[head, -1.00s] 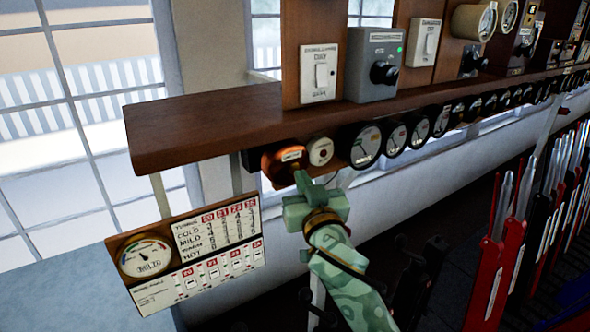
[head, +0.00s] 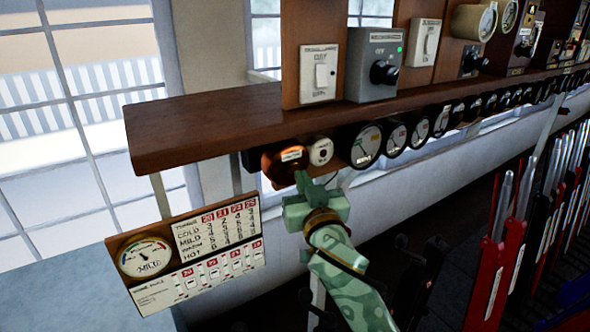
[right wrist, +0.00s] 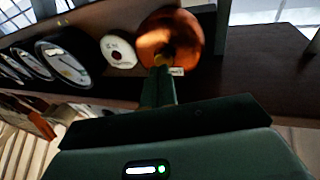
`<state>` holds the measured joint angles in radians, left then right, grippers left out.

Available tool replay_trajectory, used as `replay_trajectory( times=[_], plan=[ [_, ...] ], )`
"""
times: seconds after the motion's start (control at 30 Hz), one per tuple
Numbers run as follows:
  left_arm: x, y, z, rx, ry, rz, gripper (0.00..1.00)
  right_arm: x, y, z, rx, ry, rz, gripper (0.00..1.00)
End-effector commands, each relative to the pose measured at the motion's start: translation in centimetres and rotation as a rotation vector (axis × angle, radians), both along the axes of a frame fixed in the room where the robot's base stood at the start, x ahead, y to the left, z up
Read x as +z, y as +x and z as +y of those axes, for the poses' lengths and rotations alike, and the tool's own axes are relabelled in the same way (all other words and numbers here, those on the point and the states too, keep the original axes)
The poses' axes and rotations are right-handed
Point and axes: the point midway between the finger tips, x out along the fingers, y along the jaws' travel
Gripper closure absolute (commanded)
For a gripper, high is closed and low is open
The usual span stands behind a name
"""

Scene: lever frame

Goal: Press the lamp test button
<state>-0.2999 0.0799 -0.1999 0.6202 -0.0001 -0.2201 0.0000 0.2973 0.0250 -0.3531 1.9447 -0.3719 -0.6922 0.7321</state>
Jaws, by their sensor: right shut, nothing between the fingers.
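Under the front edge of the wooden shelf hangs a round copper-orange fitting (head: 284,159) with a small pale label, too small to read surely. It also shows in the right wrist view (right wrist: 185,30), with a small brass knob at its centre. Beside it is a white round fitting (head: 320,151) with a dark red centre, also in the right wrist view (right wrist: 119,52). I cannot tell for certain which is the lamp test button. My right gripper (head: 300,178) is shut and empty, its tips (right wrist: 159,76) just below the brass knob; contact is unclear. My left gripper is out of view.
The wooden shelf (head: 220,122) juts out just above. A row of black dial gauges (head: 365,146) runs right. A card board with a dial (head: 188,248) hangs lower left. Levers (head: 495,240) stand at the right.

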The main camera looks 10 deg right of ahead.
Motion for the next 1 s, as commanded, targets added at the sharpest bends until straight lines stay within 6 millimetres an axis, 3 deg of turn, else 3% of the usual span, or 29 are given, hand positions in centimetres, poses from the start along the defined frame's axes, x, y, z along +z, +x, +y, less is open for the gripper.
replay_trajectory(
  times=[0.63,1.0],
  plan=[
    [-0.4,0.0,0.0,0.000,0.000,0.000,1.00,0.0,1.6,0.6,0.000,-0.001,0.000,1.00],
    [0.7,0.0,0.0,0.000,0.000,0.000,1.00,0.1,0.1,0.0,0.000,0.000,0.000,1.00]
  ],
)
